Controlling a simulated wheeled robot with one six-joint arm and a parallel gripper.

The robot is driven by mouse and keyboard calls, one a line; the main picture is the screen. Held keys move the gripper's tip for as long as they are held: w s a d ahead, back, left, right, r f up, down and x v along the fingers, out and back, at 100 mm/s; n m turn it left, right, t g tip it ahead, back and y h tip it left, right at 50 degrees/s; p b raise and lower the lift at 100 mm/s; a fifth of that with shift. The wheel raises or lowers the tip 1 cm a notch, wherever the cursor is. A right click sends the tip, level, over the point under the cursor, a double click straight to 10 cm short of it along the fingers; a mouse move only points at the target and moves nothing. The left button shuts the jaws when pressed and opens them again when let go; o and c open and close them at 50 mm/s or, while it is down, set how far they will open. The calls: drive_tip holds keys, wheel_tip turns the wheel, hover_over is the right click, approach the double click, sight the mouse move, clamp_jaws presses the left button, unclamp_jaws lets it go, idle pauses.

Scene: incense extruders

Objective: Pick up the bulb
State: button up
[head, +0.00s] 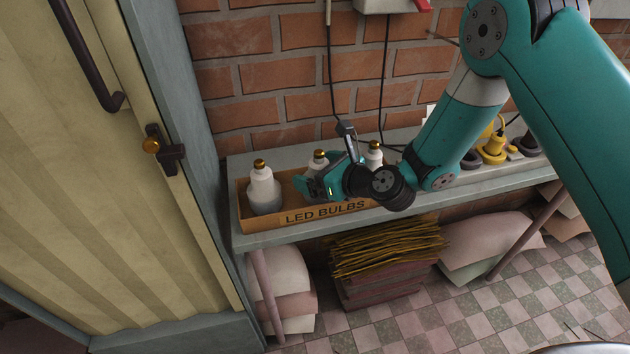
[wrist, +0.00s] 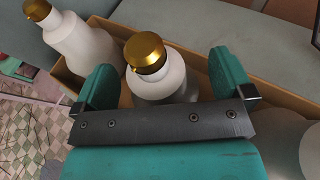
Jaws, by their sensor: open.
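Several white bulbs with gold caps stand upright in a cardboard box (head: 330,213) marked "LED BULBS" on the shelf. In the head view, one bulb (head: 263,190) is at the left, one (head: 318,160) in the middle behind my gripper (head: 305,187), and one (head: 374,155) at the right, partly hidden by my arm. In the wrist view, my gripper (wrist: 165,88) is open, with a finger on each side of the middle bulb (wrist: 147,58). I cannot tell whether the fingers touch it. The left bulb (wrist: 85,42) stands outside the left finger.
The grey shelf (head: 480,182) runs along a brick wall. Yellow and black items (head: 492,148) stand at its right. A door (head: 90,180) is at the left. Sacks (head: 490,242) and a bundle of sticks (head: 388,245) lie below. Cables hang on the wall behind the box.

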drive_tip(key=c, duration=0.9)
drive_tip(key=shift+r, duration=0.35)
drive_tip(key=shift+c, duration=1.2)
wheel_tip(320, 180, up, 19)
drive_tip(key=shift+r+p, duration=0.2)
drive_tip(key=shift+p, duration=0.95)
drive_tip(key=c, duration=0.4)
